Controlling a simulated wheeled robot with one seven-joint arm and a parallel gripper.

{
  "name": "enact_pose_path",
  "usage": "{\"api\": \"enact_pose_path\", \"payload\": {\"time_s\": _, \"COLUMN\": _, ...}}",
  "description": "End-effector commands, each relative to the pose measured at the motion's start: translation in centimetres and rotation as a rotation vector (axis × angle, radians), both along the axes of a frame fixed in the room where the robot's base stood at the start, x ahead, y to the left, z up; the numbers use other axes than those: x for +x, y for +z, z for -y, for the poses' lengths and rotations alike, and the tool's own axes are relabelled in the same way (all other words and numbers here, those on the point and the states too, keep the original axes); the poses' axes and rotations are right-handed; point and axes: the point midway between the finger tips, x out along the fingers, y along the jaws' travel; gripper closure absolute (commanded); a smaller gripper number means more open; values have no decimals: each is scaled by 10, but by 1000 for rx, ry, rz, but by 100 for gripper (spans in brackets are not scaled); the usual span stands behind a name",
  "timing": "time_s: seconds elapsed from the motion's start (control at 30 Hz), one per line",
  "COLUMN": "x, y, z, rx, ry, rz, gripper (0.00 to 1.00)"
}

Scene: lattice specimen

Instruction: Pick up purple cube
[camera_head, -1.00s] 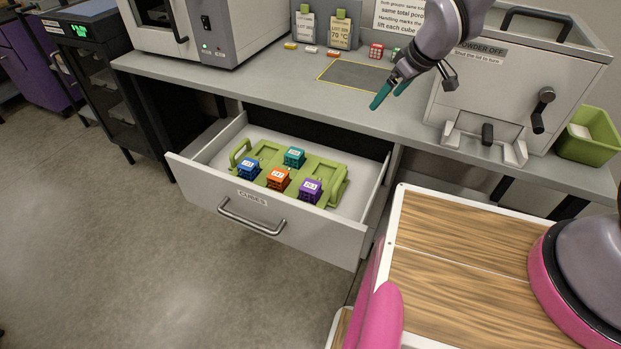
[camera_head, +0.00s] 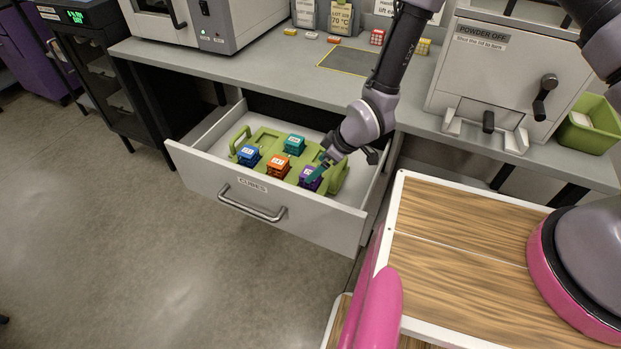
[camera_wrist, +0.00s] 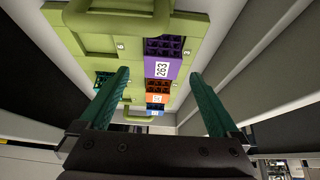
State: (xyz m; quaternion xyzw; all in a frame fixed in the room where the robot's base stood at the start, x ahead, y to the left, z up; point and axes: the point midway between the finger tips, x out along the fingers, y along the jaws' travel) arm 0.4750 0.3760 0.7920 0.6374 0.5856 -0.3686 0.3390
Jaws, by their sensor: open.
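The purple cube (camera_head: 310,178), labelled 263 in the wrist view (camera_wrist: 162,58), sits at the right front of a green tray (camera_head: 335,187) in the open drawer. My gripper (camera_head: 318,170) is over the drawer at the purple cube and partly hides it in the head view. In the wrist view my gripper (camera_wrist: 160,85) is open, with its two teal fingers apart and the purple cube showing between and beyond them. I cannot tell whether a finger touches it.
Blue (camera_head: 248,156), orange (camera_head: 278,166) and teal (camera_head: 294,144) cubes share the tray. The drawer front (camera_head: 255,205) and side walls surround them. The grey bench (camera_head: 260,75) overhangs behind. A wood-topped surface (camera_head: 450,250) stands to the right.

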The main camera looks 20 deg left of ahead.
Motion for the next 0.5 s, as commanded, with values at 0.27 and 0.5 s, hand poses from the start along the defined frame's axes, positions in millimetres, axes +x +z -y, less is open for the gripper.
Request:
{"api": "enact_pose_path", "payload": {"time_s": 0.27, "x": -2, "y": -34, "z": -17, "rx": -1, "ry": 0, "rz": -1, "gripper": 3}}
{"api": "enact_pose_path", "payload": {"time_s": 0.5, "x": 0, "y": -46, "z": -25, "rx": -1, "ry": -1, "rz": -1, "gripper": 3}}
